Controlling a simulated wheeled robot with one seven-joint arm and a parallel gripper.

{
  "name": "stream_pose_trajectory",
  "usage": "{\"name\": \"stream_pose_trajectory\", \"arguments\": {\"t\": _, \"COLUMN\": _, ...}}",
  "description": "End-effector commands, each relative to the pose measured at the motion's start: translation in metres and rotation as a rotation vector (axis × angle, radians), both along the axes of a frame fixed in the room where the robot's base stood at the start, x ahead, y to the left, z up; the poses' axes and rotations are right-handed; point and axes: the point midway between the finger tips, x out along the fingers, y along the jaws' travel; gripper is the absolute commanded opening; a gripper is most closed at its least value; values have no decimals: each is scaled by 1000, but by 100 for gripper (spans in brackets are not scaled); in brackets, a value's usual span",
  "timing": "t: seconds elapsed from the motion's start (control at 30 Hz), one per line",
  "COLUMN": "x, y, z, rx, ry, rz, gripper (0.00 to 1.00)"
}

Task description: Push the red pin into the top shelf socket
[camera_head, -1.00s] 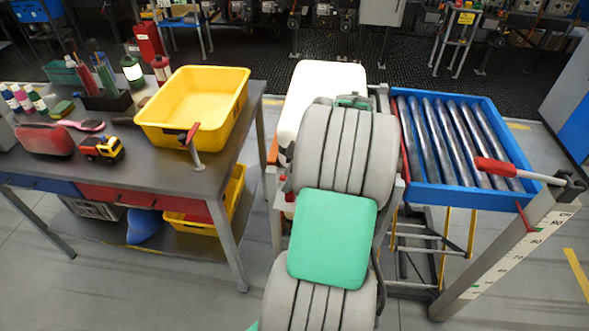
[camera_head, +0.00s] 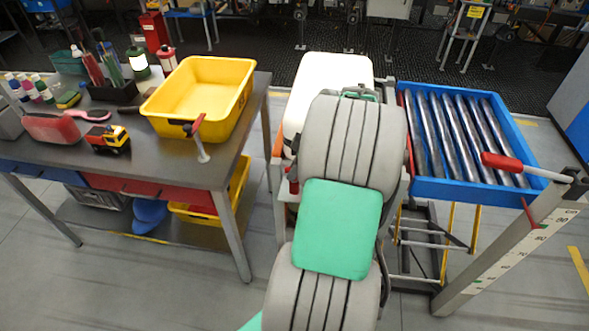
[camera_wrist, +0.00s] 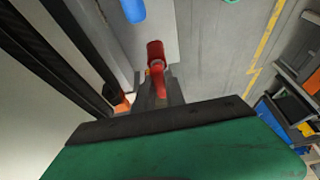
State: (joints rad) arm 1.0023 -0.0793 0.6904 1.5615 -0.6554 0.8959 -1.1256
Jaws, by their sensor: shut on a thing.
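The red pin (camera_wrist: 155,50) shows at the top centre of the wrist view, against a grey surface. My gripper (camera_wrist: 160,88) is shut on it; the fingers are narrow and dark there, and their tips are hard to make out. The dark edge and green face below them are part of my wrist. In the head view my arm hides the gripper and the pin. I cannot make out the top shelf socket in either view.
A yellow bin (camera_head: 245,103) stands on the workbench (camera_head: 150,165) at left, with a clamp (camera_head: 197,138) at its front. A blue-framed roller conveyor (camera_head: 460,190) is at right, with a red-handled lever (camera_head: 503,163). A white-topped unit (camera_head: 325,68) stands behind my arm. Grey floor lies between.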

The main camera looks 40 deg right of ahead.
Motion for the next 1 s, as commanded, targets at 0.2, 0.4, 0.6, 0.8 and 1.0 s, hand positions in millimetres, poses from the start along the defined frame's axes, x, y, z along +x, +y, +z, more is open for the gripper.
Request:
{"name": "stream_pose_trajectory", "arguments": {"t": 0.2, "x": 0, "y": 0, "z": 3, "rx": -1, "ry": -1, "rz": 0, "gripper": 0}}
{"name": "stream_pose_trajectory", "arguments": {"t": 0.4, "x": 0, "y": 0, "z": 10, "rx": -1, "ry": -1, "rz": 0, "gripper": 0}}
{"name": "stream_pose_trajectory", "arguments": {"t": 0.6, "x": 0, "y": 0, "z": 18, "rx": -1, "ry": -1, "rz": 1, "gripper": 0}}
{"name": "stream_pose_trajectory", "arguments": {"t": 0.8, "x": 0, "y": 0, "z": 25, "rx": -1, "ry": -1, "rz": 0, "gripper": 0}}
{"name": "stream_pose_trajectory", "arguments": {"t": 1.0, "x": 0, "y": 0, "z": 31, "rx": -1, "ry": -1, "rz": 0, "gripper": 0}}
